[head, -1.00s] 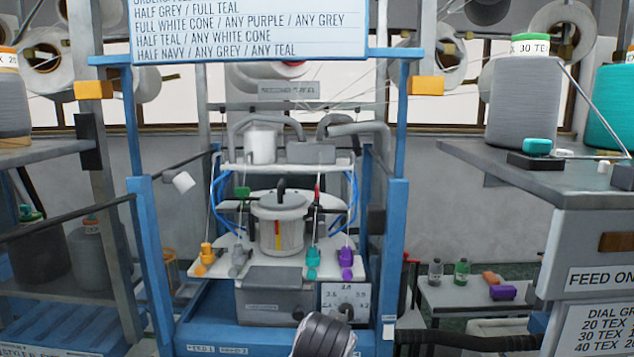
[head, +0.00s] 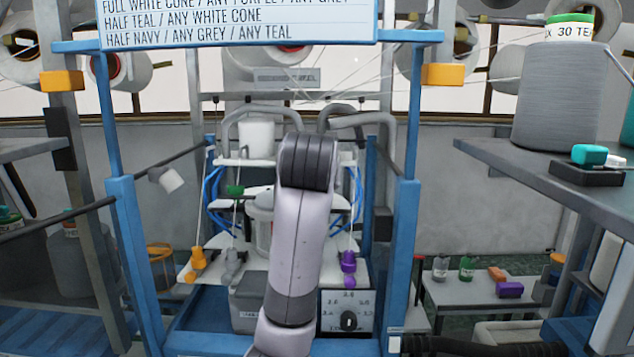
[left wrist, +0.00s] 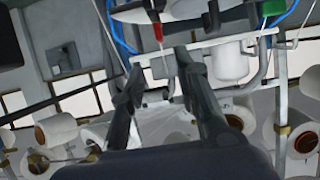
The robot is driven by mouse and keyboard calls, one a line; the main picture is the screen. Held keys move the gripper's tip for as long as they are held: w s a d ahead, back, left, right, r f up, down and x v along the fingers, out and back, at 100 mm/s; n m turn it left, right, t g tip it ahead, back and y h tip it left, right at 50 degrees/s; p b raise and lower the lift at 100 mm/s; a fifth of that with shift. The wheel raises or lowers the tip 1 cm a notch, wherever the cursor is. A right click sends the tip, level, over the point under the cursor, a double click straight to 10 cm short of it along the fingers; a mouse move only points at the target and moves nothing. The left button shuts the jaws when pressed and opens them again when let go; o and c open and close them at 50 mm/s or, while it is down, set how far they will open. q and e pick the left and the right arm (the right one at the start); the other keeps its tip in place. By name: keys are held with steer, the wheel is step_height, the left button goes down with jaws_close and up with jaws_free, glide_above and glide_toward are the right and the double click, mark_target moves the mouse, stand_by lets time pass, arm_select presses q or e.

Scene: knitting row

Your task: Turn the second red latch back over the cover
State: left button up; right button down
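In the left wrist view, a small red piece (left wrist: 157,32), which looks like a latch, sits near the top on a thin dark stem. My left gripper (left wrist: 159,66) is open, its two dark fingers apart with nothing seen between them. The red piece lies just past the fingertips, and I cannot tell whether they touch it. In the head view my arm stands in front of the machine and hides the red piece and the left gripper's fingers. The round grey housing (head: 259,212) shows only its left part there. The cover cannot be clearly made out. My right gripper is not in view.
A green piece (head: 235,190) stands left of the housing. An orange peg (head: 195,262), a grey peg (head: 232,264) and a purple peg (head: 348,262) stand on the white plate's front. Blue posts (head: 137,260) flank the machine. A dial (head: 348,318) is below.

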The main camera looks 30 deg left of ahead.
arm_select(q)
steer(key=p+x, duration=0.4)
steer(key=x, duration=0.7)
steer(key=shift+w+a+r, duration=0.1)
steer(key=shift+w+a, duration=0.05)
steer(key=shift+w+a+f, duration=0.2)
steer(key=shift+w+f, duration=0.05)
steer(key=shift+w, duration=0.15)
jaws_close()
